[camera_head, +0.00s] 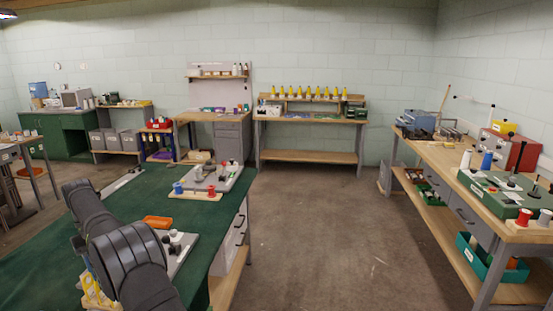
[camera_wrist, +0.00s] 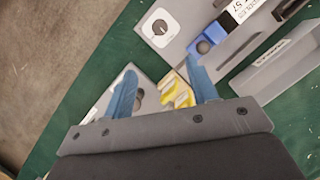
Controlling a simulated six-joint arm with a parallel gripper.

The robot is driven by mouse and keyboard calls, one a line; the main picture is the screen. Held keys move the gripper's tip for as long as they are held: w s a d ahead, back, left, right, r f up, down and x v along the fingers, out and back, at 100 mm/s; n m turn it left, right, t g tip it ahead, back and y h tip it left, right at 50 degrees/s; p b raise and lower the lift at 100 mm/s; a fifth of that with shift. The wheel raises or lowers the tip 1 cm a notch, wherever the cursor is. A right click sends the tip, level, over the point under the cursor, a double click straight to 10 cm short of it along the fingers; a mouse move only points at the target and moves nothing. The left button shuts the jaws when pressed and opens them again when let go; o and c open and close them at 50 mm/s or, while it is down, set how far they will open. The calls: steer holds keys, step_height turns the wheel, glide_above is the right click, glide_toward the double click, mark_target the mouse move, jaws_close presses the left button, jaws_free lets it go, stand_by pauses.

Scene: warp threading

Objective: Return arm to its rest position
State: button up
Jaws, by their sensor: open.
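My arm shows at the lower left of the head view, above the green-topped bench (camera_head: 60,240). Its dark links hide part of the bench, and I cannot make out the fingers there. In the wrist view my gripper (camera_wrist: 161,68) is open, with two blue fingers spread apart and nothing held between them.
In the wrist view, a grey panel (camera_wrist: 180,48) with a dial and a blue block (camera_wrist: 206,46) lies ahead, beside a grey tray (camera_wrist: 275,68).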

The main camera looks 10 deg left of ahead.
steer(key=x, duration=1.8)
steer(key=shift+d+r, duration=0.1)
steer(key=shift+d, duration=0.05)
steer(key=shift+w+r+m, duration=0.15)
steer(key=shift+r+m, duration=0.05)
steer(key=shift+m, duration=0.4)
steer(key=m, duration=0.2)
steer(key=m+g+y, duration=0.1)
steer(key=m, duration=0.2)
steer(key=shift+w+d+g+y, duration=0.1)
steer(key=shift+d+g+y, duration=0.05)
steer(key=shift+g+y, duration=0.15)
steer(key=m, duration=0.2)
steer(key=m+y, duration=0.1)
steer(key=m, duration=0.1)
steer(key=shift+d+g+y, duration=0.15)
steer(key=shift+g+y, duration=0.15)
steer(key=m+y, duration=0.1)
steer(key=m, duration=0.3)
steer(key=shift+d+m+y, duration=0.15)
steer(key=shift+m+y, duration=0.15)
steer(key=shift+y, duration=0.1)
